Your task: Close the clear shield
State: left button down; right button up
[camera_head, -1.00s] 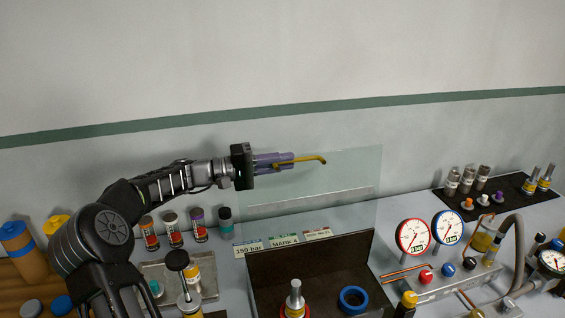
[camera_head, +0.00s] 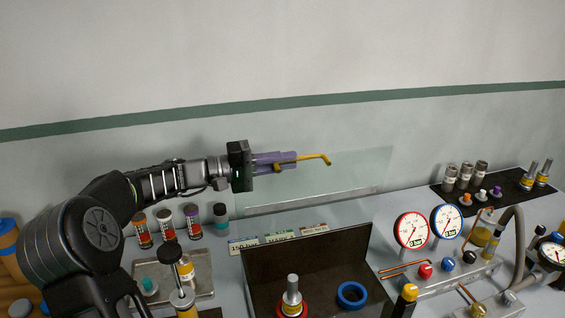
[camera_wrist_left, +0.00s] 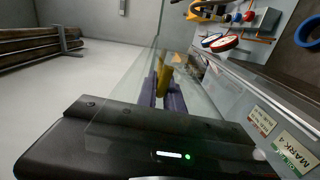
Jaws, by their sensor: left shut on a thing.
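The clear shield (camera_head: 352,170) is a see-through panel standing up behind the dark open-topped box (camera_head: 262,262). A yellow handle (camera_head: 312,158) runs along the panel's upper part. My left gripper (camera_head: 285,161), with purple fingers, is shut on this handle, level with the upper part of the shield. In the left wrist view the handle (camera_wrist_left: 162,76) sits between the purple fingers, and the shield (camera_wrist_left: 200,88) shows as a faint pane beside them. My right gripper is not in view.
The box holds a metal fitting (camera_head: 292,293) and a blue ring (camera_head: 352,295). Red and blue gauges (camera_head: 446,221) with pipes stand at the right. Several capped bottles (camera_head: 167,224) and a metal tray (camera_head: 203,268) stand at the left. The air above the box is clear.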

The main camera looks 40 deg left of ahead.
aim_at(251, 166)
pick_arm(q)
jog(key=shift+a+f, duration=0.1)
jog(key=shift+f, duration=0.05)
jog(key=c, duration=1.5)
grip_release()
jog(key=shift+s+a, duration=0.4)
jog(key=v, duration=0.4)
jog(key=shift+s+p, duration=0.1)
jog(key=shift+p, duration=0.3)
jog(key=p+v, duration=0.2)
jog(key=shift+s+a+r+p, duration=0.1)
jog(key=shift+s+r+p, duration=0.1)
jog(key=shift+p, duration=0.15)
jog(key=shift+f, duration=0.1)
